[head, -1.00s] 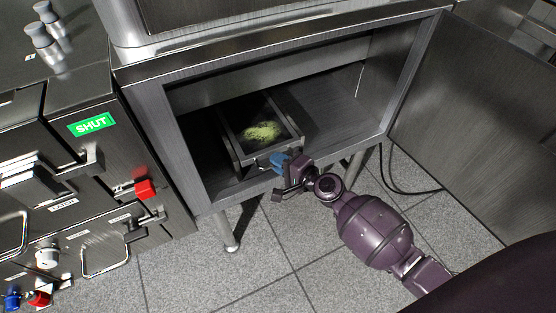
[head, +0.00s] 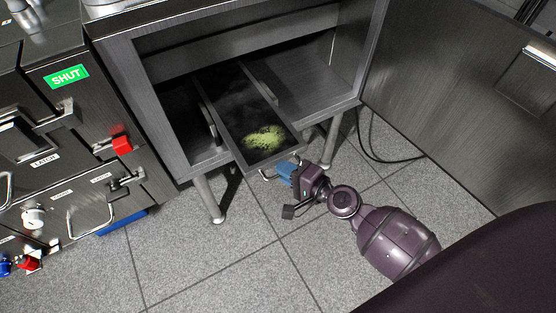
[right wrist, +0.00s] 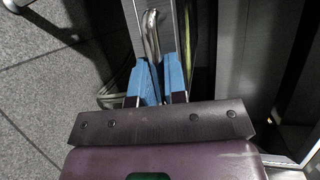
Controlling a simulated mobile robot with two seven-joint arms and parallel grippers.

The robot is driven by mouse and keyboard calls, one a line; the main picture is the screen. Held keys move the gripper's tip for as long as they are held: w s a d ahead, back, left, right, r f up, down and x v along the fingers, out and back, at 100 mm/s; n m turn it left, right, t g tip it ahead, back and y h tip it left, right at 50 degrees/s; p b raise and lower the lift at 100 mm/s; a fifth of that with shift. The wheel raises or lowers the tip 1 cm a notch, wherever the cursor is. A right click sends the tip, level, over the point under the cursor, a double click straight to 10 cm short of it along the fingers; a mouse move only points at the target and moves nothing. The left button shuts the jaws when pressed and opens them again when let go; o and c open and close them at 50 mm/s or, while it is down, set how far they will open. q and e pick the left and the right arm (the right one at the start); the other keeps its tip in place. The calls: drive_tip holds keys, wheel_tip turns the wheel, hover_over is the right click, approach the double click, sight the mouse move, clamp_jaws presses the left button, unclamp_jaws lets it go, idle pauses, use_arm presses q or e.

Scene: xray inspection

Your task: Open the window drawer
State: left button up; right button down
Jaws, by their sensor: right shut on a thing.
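The window drawer (head: 237,110) is a dark, shallow metal drawer in the open cabinet. It is pulled out past the cabinet's front edge, with a yellow-green powdery patch (head: 265,138) in its front part. My right gripper (head: 286,172), with blue fingertips, is at the drawer's front and shut on its metal handle (head: 268,174). In the right wrist view the blue fingers (right wrist: 161,82) close around the handle (right wrist: 151,36). My left gripper is not in view.
The cabinet door (head: 465,95) stands wide open on the right. A panel unit with a green SHUT label (head: 66,76), a red knob (head: 122,145) and several handles stands on the left. Cabinet legs (head: 208,199) stand on the tiled floor (head: 235,255), which is clear in front.

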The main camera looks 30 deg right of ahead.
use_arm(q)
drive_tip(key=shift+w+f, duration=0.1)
use_arm(e)
drive_tip(key=shift+s, duration=1.15)
drive_tip(key=c, duration=1.2)
unclamp_jaws()
drive_tip(key=shift+d, duration=0.1)
use_arm(q)
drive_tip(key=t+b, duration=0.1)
drive_tip(key=b, duration=0.1)
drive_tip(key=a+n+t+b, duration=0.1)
drive_tip(key=b, duration=0.1)
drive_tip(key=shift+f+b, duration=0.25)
drive_tip(key=shift+b, duration=0.15)
use_arm(e)
drive_tip(key=v, duration=1.1)
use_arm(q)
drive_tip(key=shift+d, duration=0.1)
use_arm(e)
drive_tip(key=shift+w, duration=0.1)
